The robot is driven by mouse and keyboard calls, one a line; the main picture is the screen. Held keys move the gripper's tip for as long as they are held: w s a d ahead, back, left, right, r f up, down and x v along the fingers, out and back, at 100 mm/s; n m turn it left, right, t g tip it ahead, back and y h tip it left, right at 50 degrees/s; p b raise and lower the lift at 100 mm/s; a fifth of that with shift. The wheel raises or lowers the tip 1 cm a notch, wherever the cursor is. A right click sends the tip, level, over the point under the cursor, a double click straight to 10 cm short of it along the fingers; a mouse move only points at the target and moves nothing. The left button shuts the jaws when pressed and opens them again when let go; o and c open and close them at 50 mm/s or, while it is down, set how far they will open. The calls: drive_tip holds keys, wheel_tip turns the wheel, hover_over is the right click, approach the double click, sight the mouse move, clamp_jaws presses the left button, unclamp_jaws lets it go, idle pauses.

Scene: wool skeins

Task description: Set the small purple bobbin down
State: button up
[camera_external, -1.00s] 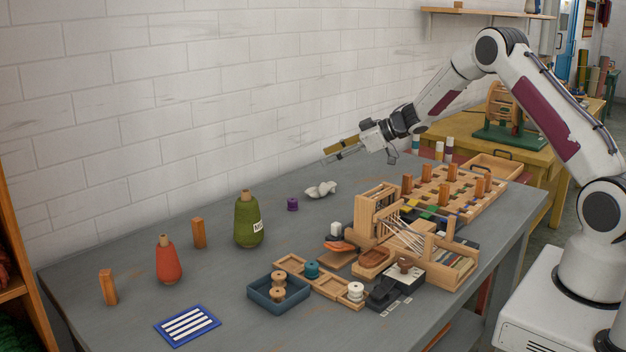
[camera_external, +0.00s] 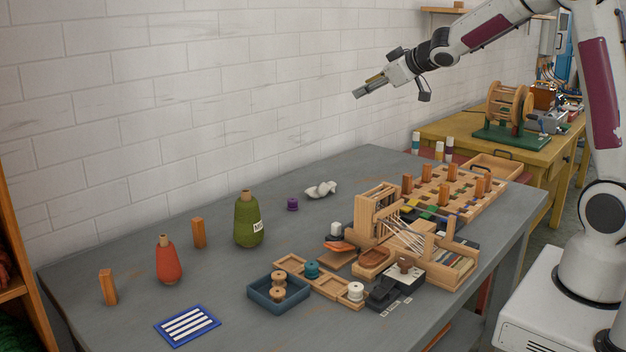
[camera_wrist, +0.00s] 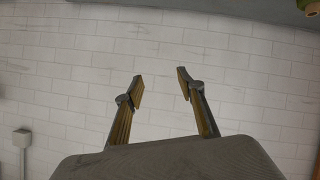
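The small purple bobbin (camera_external: 292,205) stands on the grey table, left of a white twisted skein and right of the green cone of yarn. Nothing touches it. My gripper (camera_external: 364,91) is high above the table, up and to the right of the bobbin, in front of the white brick wall. In the wrist view my gripper (camera_wrist: 161,82) has its two fingers apart with only wall between them, so it is open and empty. The bobbin does not show in the wrist view.
The green cone (camera_external: 248,222), red cone (camera_external: 169,262) and wooden blocks (camera_external: 199,233) stand to the left. A small loom (camera_external: 378,215), a blue tray (camera_external: 262,300) with spools and a peg rack (camera_external: 462,205) fill the right. The white skein (camera_external: 321,189) lies beside the bobbin.

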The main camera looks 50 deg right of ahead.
drive_tip(key=s+r+m+g+h, duration=0.1)
drive_tip(key=s+r+m+h, duration=0.15)
drive_tip(key=s, duration=0.75)
drive_tip(key=s+a+f+g+y, duration=0.1)
drive_tip(key=s+a, duration=0.3)
drive_tip(key=s, duration=0.7)
drive_tip(key=s+a+f+g+y, duration=0.1)
drive_tip(key=s+a+f+g, duration=0.2)
drive_tip(key=s, duration=0.8)
drive_tip(key=s+a+f+g+y, duration=0.1)
drive_tip(key=s+a, duration=0.4)
drive_tip(key=s, duration=0.6)
wheel_tip(320, 180, down, 2)
drive_tip(key=shift+s+a+g+y, duration=0.2)
drive_tip(key=shift+g+y, duration=0.2)
drive_tip(key=shift+y, duration=0.15)
